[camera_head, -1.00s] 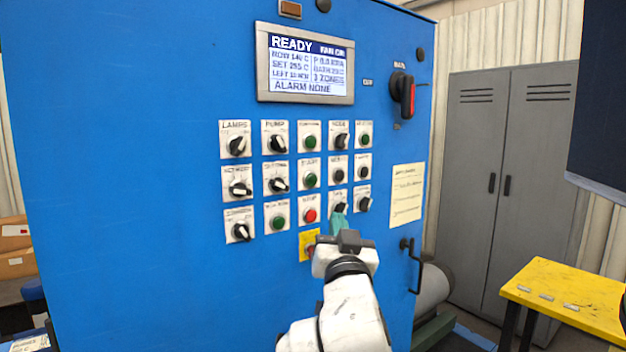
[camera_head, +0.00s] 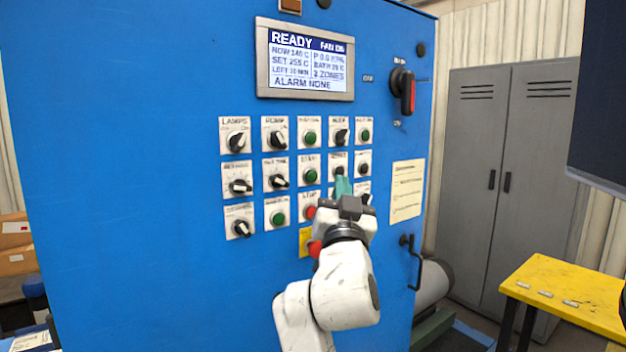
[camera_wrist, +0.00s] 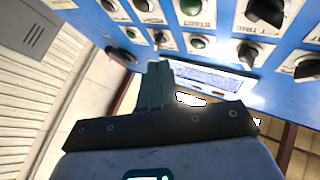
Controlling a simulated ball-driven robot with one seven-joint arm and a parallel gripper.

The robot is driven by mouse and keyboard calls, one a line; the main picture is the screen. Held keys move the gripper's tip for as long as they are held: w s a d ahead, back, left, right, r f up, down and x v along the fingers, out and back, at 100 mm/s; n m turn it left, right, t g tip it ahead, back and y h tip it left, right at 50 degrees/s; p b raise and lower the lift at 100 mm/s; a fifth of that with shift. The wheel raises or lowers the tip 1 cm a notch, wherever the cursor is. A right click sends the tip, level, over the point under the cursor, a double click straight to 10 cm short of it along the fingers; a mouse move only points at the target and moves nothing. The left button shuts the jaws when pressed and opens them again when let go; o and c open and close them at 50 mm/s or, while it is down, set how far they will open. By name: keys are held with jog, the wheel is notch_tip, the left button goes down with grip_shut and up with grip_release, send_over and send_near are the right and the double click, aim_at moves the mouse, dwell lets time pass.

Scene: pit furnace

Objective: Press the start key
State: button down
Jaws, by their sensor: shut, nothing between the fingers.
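The start key is a round green button (camera_head: 310,175) on a white plate labelled START, in the middle row of the blue panel. In the wrist view a green button (camera_wrist: 190,7) with a START label shows at the top edge. My gripper (camera_head: 342,184) has its teal fingers together and empty, just right of and slightly below the start key in the head view. It covers part of the fourth column of controls. In the wrist view the fingertips (camera_wrist: 158,68) point at the panel, below the START button. Whether they touch the panel I cannot tell.
The display (camera_head: 305,62) reads READY, ALARM NONE. A red-black rotary switch (camera_head: 404,91) and a door handle (camera_head: 413,262) stick out at right.

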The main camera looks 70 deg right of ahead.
jog(key=shift+w+d+b, duration=0.35)
jog(key=shift+w+d, duration=0.15)
jog(key=shift+w, duration=0.3)
jog(key=shift+w+d+b, duration=0.3)
jog(key=shift+w+d, duration=0.2)
jog(key=shift+w, duration=0.35)
jog(key=shift+w+d+b, duration=0.35)
jog(key=shift+w+d, duration=0.15)
jog(key=shift+w, duration=0.3)
jog(key=shift+w+d+b, duration=0.25)
jog(key=shift+w+b, duration=0.1)
jog(key=shift+w+d+b, duration=0.15)
jog(key=shift+w+b, duration=0.15)
dwell(0.9)
jog(key=shift+s, duration=0.1)
jog(key=shift+s+a, duration=0.4)
jog(key=shift+s, duration=0.2)
jog(key=shift+s+a+p, duration=0.25)
jog(key=shift+s+a, duration=0.2)
jog(key=shift+s, duration=0.25)
jog(key=shift+s+a+p, duration=0.25)
jog(key=shift+s+a, duration=0.15)
jog(key=shift+s, duration=0.3)
jog(key=shift+s+a+p, duration=0.25)
jog(key=shift+s+a, duration=0.2)
jog(key=shift+s, duration=0.25)
